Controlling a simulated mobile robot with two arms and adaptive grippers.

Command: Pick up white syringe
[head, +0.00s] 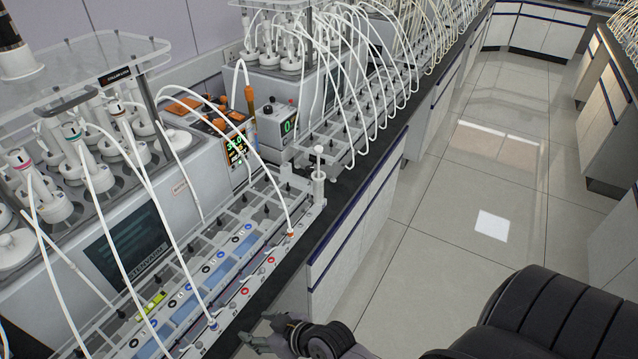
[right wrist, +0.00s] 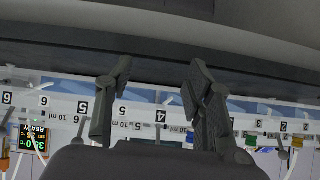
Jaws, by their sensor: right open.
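The white syringe (head: 318,178) stands upright at the far right corner of the near tube rack (head: 262,262), close to the bench edge, in the head view. I cannot make it out in the right wrist view. My right gripper (head: 258,331) is low in the head view, beside the bench's front edge, nearer to me than the syringe and well apart from it. In the right wrist view the right gripper (right wrist: 158,78) has its two dark fingers spread, with nothing between them. My left gripper is not in view.
A reactor unit with a dark screen (head: 135,243) stands behind the rack. White hoses (head: 172,225) arch down over it.

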